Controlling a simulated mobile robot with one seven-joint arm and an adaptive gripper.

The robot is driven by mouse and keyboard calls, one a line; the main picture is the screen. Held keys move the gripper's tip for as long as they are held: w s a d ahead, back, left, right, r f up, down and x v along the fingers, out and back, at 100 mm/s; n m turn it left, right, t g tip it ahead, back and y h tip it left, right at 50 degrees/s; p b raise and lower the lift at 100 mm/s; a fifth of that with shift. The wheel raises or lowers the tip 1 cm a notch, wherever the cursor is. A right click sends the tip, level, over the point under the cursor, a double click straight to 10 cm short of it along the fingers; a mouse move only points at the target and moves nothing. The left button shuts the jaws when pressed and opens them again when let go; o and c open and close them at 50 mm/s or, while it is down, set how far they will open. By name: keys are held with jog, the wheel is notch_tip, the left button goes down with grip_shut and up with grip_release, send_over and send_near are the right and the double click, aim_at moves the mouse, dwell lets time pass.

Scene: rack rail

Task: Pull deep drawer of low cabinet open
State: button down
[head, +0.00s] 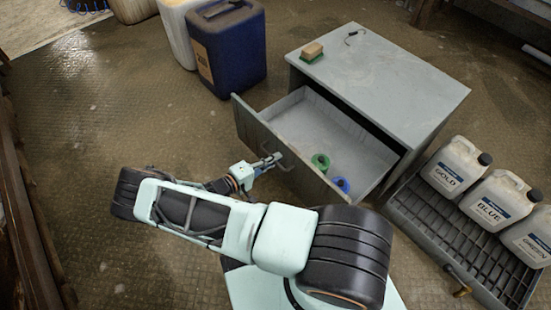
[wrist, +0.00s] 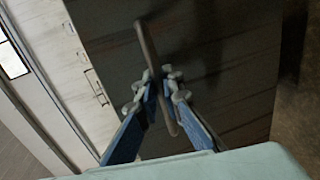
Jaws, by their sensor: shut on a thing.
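The low grey cabinet (head: 392,72) stands right of centre in the head view. Its deep drawer (head: 262,134) is pulled well out, with its inside in sight. A green roll-like item (head: 320,161) and a blue one (head: 341,184) lie in the drawer near its front. My gripper (head: 272,162) is at the drawer front, at its handle (head: 284,163). In the wrist view the blue fingers of my gripper (wrist: 164,98) are closed around the bar handle (wrist: 148,45), which runs slanted between them.
A sponge (head: 312,51) and a small hooked item (head: 355,36) lie on the cabinet top. A blue canister (head: 228,48) stands behind left. Labelled jugs (head: 456,167) stand on a black grated tray (head: 429,220) at right. The floor left of the drawer is clear.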

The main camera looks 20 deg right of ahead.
jog(key=shift+s+a, duration=0.1)
jog(key=shift+a, duration=0.3)
jog(key=c, duration=2.1)
grip_release()
jog(key=v, duration=1.2)
jog(key=shift+r, duration=0.1)
